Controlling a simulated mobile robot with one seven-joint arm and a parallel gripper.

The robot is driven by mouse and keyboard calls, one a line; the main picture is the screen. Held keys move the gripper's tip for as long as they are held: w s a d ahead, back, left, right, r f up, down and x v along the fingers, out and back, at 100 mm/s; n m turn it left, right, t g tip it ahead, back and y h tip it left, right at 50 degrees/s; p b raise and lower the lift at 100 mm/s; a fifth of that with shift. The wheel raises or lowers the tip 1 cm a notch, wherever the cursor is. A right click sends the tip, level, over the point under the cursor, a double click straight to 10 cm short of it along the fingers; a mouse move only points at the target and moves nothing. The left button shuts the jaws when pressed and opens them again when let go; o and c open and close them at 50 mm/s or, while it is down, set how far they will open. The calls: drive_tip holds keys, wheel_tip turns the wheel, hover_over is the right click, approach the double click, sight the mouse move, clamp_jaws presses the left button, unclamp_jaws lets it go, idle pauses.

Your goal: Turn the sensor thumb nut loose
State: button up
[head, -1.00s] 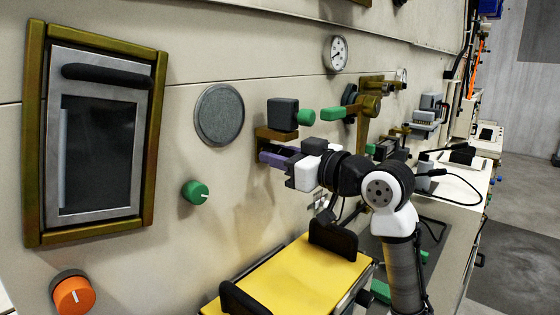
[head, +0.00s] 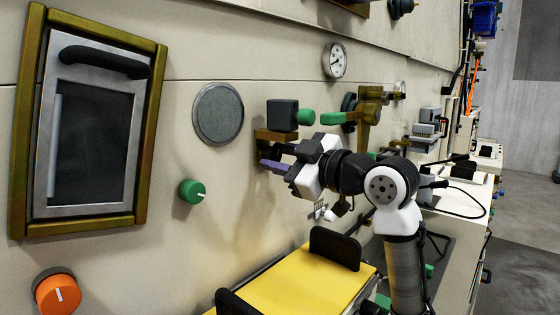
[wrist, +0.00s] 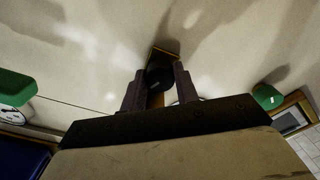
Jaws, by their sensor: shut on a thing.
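A dark round nut with a small pale mark (wrist: 158,80) sits between my two fingertips in the wrist view. I take it to be the sensor thumb nut; in the head view it is hidden by my fingers. My gripper (head: 268,164) is shut on it, just below a brass bracket (head: 263,136) on the wall. The bracket's edge (wrist: 167,50) also shows beyond the nut in the wrist view. A dark sensor box (head: 282,115) with a green knob (head: 306,117) sits on the bracket. My gripper body is tilted in the head view.
A brass valve with a green handle (head: 340,118) stands close right of the sensor. A green dial (head: 192,191) and a framed window door (head: 92,125) lie to the left. A yellow-topped surface with black handles (head: 290,285) is below. The wall just left of my gripper is clear.

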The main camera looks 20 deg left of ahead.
idle(0.3)
drive_tip(key=o, duration=1)
drive_tip(key=shift+d, duration=0.15)
drive_tip(key=b+v, duration=0.3)
drive_tip(key=v, duration=1)
drive_tip(key=shift+s+d+b, duration=0.15)
drive_tip(key=shift+d+b, duration=0.15)
drive_tip(key=shift+b, duration=0.05)
